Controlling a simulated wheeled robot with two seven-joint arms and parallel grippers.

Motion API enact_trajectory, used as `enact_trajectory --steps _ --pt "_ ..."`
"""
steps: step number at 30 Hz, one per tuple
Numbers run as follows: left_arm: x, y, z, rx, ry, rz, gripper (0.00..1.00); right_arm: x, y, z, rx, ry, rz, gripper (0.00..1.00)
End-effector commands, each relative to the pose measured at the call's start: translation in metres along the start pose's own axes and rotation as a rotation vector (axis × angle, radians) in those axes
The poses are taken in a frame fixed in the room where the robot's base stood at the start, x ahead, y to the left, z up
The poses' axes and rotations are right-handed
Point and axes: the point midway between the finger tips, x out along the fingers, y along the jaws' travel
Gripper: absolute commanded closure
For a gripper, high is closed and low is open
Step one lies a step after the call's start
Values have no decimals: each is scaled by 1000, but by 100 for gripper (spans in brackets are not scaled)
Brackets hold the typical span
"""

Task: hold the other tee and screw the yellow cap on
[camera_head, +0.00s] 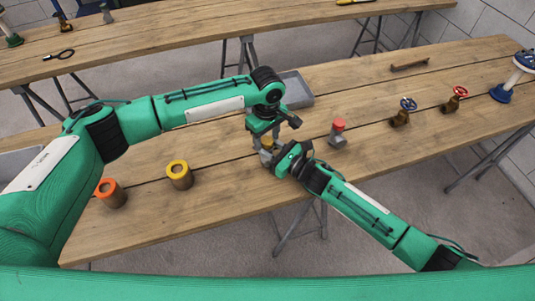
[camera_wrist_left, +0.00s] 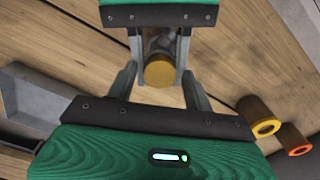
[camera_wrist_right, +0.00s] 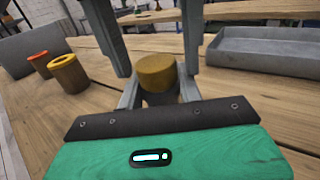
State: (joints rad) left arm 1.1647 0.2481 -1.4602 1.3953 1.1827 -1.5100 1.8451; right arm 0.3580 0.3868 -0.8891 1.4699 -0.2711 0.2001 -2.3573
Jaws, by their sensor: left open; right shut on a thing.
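The yellow cap (camera_head: 267,144) sits at the top of a grey tee, between my two grippers; the tee is mostly hidden. My left gripper (camera_head: 265,138) comes from above and is open, its fingers on either side of the cap. In the left wrist view the round yellow cap (camera_wrist_left: 159,73) lies between the fingers, the grey tee (camera_wrist_left: 160,42) behind it. My right gripper (camera_head: 278,158) is shut on the tee from the side, below the cap (camera_wrist_right: 157,72). I cannot tell how far the cap is threaded. Another grey tee (camera_head: 337,140) with a red cap (camera_head: 338,125) stands to the right.
A yellow-rimmed cup (camera_head: 179,176) and an orange-rimmed cup (camera_head: 110,195) stand at left. A grey tray (camera_head: 297,90) lies behind the grippers. Blue-wheeled (camera_head: 408,104) and red-wheeled (camera_head: 460,92) valves stand at right. The bench front is clear between cups and tee.

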Motion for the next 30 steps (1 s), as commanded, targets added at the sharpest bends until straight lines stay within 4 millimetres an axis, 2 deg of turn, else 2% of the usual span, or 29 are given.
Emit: enact_trajectory --steps 8,12,15,20,30 --pt "1 0 0 0 0 1 50 0 0 0 0 1 0 100" --pt "1 0 0 0 0 1 78 0 0 0 0 1 -1 100" --pt "1 0 0 0 0 1 93 0 0 0 0 1 -1 100" --pt "1 0 0 51 -1 1 93 0 0 0 0 1 -1 100" --pt "1 0 0 535 -1 0 93 0 0 0 0 1 -1 100"
